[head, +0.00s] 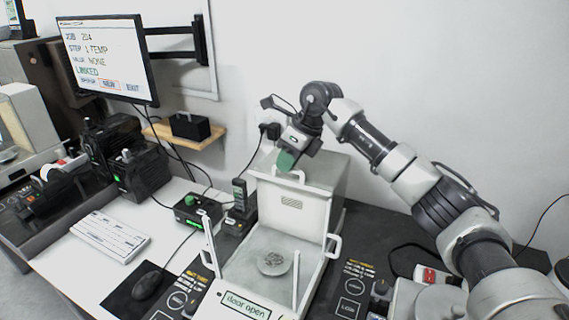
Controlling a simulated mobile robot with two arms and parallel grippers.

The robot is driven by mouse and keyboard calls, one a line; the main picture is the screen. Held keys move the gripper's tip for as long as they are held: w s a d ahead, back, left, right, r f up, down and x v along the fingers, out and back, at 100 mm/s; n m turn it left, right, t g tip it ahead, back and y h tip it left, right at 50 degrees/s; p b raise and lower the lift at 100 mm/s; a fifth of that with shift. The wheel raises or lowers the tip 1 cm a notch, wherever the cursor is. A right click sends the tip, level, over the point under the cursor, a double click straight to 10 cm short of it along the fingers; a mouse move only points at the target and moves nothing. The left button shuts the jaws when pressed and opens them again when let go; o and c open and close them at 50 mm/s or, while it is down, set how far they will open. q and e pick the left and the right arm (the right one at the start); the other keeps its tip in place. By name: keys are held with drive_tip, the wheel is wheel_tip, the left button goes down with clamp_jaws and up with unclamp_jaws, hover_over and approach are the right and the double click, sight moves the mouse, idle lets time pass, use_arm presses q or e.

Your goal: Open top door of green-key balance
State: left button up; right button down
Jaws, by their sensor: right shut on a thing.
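The balance (248,300) stands on the dark bench in the lower middle, its display reading "door open". Its weighing pan (274,263) shows through the open top of the chamber. The top door (318,172) lies back over the rear housing. Its white handle (298,175) is at the door's left front. My right gripper (287,160), with green fingertips, is shut at this handle; the fingers hide part of the contact. Side handles show at the left (209,252) and right (335,245). My left gripper is not in view.
A small box with a green key (190,206) and a dark handset (240,198) stand left of the balance. A keyboard (110,234), mouse (147,285) and monitor (108,58) are further left. A wooden shelf (165,135) is on the wall. A red-and-white item (428,275) lies right.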

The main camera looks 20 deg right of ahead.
drive_tip(key=c, duration=1.2)
unclamp_jaws()
drive_tip(key=shift+o, duration=0.2)
drive_tip(key=b+v, duration=0.2)
drive_tip(key=v, duration=0.8)
drive_tip(key=shift+d+r, duration=0.2)
drive_tip(key=shift+r, duration=0.15)
